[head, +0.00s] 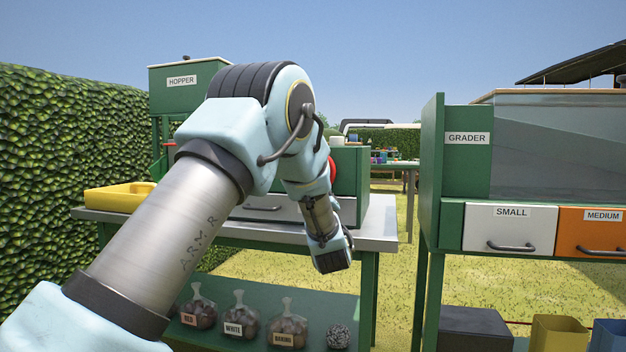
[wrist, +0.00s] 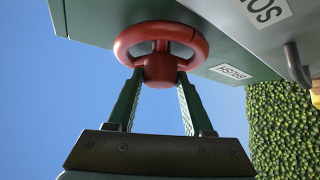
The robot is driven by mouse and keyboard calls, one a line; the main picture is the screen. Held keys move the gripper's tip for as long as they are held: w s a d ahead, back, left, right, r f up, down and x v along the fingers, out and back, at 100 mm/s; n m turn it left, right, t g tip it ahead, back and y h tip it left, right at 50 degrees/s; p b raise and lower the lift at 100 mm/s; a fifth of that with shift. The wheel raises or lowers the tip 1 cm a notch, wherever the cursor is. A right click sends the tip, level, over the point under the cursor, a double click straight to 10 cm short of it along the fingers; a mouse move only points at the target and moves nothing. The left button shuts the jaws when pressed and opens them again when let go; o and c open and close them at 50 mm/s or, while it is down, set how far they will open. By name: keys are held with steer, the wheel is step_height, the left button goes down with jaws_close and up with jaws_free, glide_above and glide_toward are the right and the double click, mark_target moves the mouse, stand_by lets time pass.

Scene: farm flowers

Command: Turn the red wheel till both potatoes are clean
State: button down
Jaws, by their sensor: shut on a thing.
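The red wheel (wrist: 160,38) sits on the side of a green machine body in the wrist view, with a thick rim and a round hub. My gripper (wrist: 160,82) has one finger on each side of the hub and is shut on the wheel. In the head view only a sliver of the red wheel (head: 332,170) shows behind my arm, against the green machine (head: 347,168). My arm hides much of the machine and the fingers there.
The machine stands on a metal-topped table (head: 376,226) with a yellow tray (head: 112,198) at left. Labelled bags (head: 240,318) sit on the shelf below. The green grader (head: 460,170) with drawers stands at right. Open grass (head: 398,290) lies between them.

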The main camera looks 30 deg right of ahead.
steer(key=shift+c, duration=1.5)
jaws_free()
steer(key=v, duration=1.1)
steer(key=shift+w, duration=0.15)
